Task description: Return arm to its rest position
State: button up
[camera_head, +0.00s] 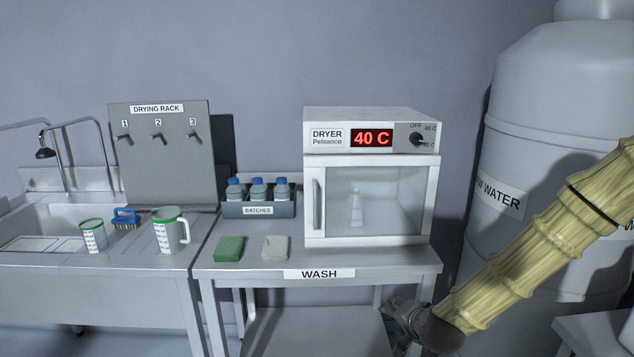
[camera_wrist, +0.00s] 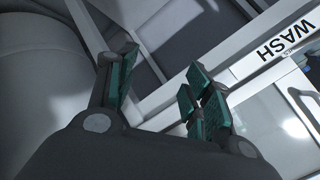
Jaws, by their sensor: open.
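My gripper (camera_wrist: 160,88) is open and empty in the wrist view, its green-padded fingers spread apart. In the head view my gripper (camera_head: 398,325) hangs low at the right front corner of the wash table (camera_head: 420,262), partly hidden by my own arm. My arm, in a yellowish sleeve, reaches down to it from the right edge. The wrist view shows the WASH label (camera_wrist: 286,38) and table edge beyond the fingers. I see no object between the fingers.
The dryer (camera_head: 370,175) reads 40 C, its door shut on a bottle-like object. A large tank (camera_head: 540,120) stands close right. A batches box (camera_head: 258,209), green sponge (camera_head: 229,249) and grey cloth-like block (camera_head: 275,248) sit on the table. The sink (camera_head: 60,240) is left.

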jog(key=s+f+n+g+p, duration=0.1)
jog(key=s+f+n+g, duration=0.35)
jog(key=s+f, duration=1.3)
jog(key=s+d+f+n+g+p, duration=0.1)
jog(key=s+f, duration=0.4)
jog(key=s, duration=0.7)
jog(key=s+d+f+n+g+h+p, duration=0.1)
jog(key=s+f+n+g, duration=0.3)
jog(key=s, duration=0.9)
jog(key=shift+s+d+f+g+h, duration=0.25)
jog(key=shift+f+g+h, duration=0.1)
jog(key=shift+f, duration=0.55)
